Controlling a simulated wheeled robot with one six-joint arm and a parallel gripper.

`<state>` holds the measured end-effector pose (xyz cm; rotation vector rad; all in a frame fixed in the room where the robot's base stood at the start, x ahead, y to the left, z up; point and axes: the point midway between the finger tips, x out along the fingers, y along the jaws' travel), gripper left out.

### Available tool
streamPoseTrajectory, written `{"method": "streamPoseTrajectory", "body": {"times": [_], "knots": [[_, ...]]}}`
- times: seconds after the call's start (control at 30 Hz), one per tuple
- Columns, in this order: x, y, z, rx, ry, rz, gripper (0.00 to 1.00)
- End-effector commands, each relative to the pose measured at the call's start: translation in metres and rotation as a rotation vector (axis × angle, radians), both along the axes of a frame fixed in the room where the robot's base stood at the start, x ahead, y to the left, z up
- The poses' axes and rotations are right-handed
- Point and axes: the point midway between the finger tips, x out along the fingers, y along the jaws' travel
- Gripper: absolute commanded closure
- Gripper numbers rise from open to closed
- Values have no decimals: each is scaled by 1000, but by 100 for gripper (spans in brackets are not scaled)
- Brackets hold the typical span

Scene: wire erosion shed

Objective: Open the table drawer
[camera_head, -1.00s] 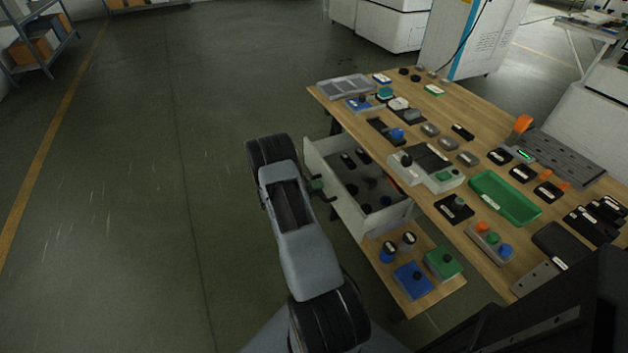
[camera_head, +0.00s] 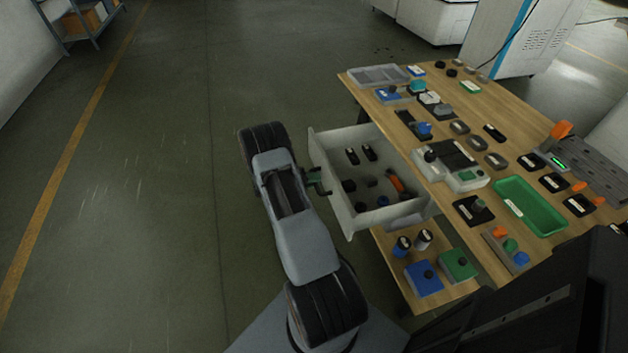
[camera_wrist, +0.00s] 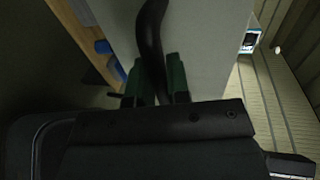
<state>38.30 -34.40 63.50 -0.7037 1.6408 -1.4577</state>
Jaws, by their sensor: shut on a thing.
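The table drawer (camera_head: 337,196) is a pale box pulled well out from the left side of the wooden table (camera_head: 482,111). Its inside shows, with several small dark items and an orange-handled one. My gripper (camera_head: 318,183) is at the drawer's front, at its handle. In the wrist view the green fingers of my gripper (camera_wrist: 161,82) are shut on the dark curved handle (camera_wrist: 150,40), against the pale drawer front (camera_wrist: 200,45). The fingertips are small and partly hidden by my arm in the head view.
A lower shelf (camera_head: 405,297) under the drawer holds blue and green blocks and two small cylinders. The tabletop carries a green tray (camera_head: 550,222), a grey tray (camera_head: 365,78) and many small parts. The floor (camera_head: 200,130) left of the drawer is clear.

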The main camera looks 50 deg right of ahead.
Motion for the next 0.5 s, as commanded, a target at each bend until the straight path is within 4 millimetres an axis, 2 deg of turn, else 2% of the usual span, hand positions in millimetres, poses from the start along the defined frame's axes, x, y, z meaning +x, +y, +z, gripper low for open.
{"method": "streamPoseTrajectory", "body": {"times": [0.03,0.07,0.3,0.5], "knots": [[1,0,1,-2,-3,1,100],[1,0,1,-2,-3,1,82],[1,0,0,-1,-1,2,59],[1,0,0,0,0,2,59]]}}
